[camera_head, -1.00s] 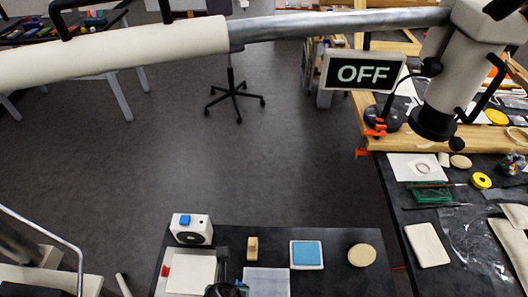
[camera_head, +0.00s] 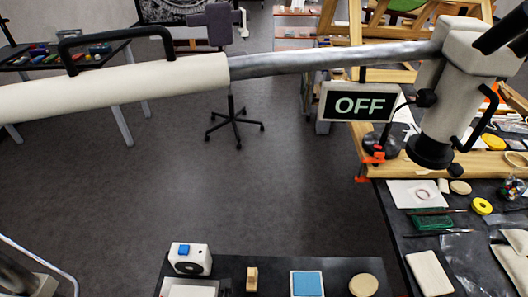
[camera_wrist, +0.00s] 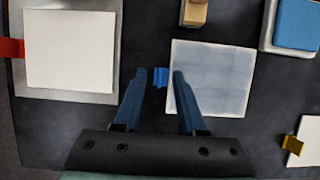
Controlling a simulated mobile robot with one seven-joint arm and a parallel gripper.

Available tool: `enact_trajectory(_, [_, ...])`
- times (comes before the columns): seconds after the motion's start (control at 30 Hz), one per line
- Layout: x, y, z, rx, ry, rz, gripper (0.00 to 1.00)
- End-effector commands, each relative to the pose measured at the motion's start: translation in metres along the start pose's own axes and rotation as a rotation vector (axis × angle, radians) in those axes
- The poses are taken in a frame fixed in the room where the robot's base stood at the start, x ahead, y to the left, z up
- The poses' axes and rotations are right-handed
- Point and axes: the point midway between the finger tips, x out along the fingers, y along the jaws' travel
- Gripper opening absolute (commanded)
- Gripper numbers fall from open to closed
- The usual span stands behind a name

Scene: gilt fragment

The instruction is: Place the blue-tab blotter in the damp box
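My gripper (camera_wrist: 160,76) is open in the wrist view, its two blue fingers pointing at the dark table. A small blue tab (camera_wrist: 161,77) shows between the fingertips; whether they are level with it I cannot tell. The tab sits at the left edge of a pale, grey-blue square blotter (camera_wrist: 222,72), and the right finger overlaps that edge. A white tray with a blue inside or top (camera_wrist: 297,24) stands at the upper right, also in the head view (camera_head: 307,284); whether it is the damp box I cannot tell.
A white sheet with a red tab (camera_wrist: 70,48) lies on a grey plate at left. A yellow-tabbed white piece (camera_wrist: 306,142) is at lower right. A wooden block (camera_wrist: 194,12) stands behind the blotter. A round tan disc (camera_head: 364,285) and a white device (camera_head: 190,258) are also on the table.

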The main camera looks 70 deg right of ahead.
Motion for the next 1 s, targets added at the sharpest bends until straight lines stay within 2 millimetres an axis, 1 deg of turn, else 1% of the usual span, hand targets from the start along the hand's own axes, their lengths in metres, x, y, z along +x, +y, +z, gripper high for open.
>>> enact_trajectory(0.03, [0.000, 0.000, 0.000, 0.000, 0.000, 0.000, 0.33])
enact_trajectory(0.17, [0.000, 0.000, 0.000, 0.000, 0.000, 0.000, 0.09])
enact_trajectory(0.2, [0.000, 0.000, 0.000, 0.000, 0.000, 0.000, 0.02])
enact_trajectory(0.23, [0.000, 0.000, 0.000, 0.000, 0.000, 0.000, 0.00])
enact_trajectory(0.67, [0.000, 0.000, 0.000, 0.000, 0.000, 0.000, 0.00])
enact_trajectory(0.77, [-0.003, 0.000, 0.001, 0.000, -0.001, 0.000, 0.00])
enact_trajectory(0.87, [-0.012, 0.001, 0.005, 0.001, -0.002, 0.001, 0.00])
enact_trajectory(1.0, [-0.034, 0.001, 0.015, 0.001, -0.004, 0.002, 0.00])
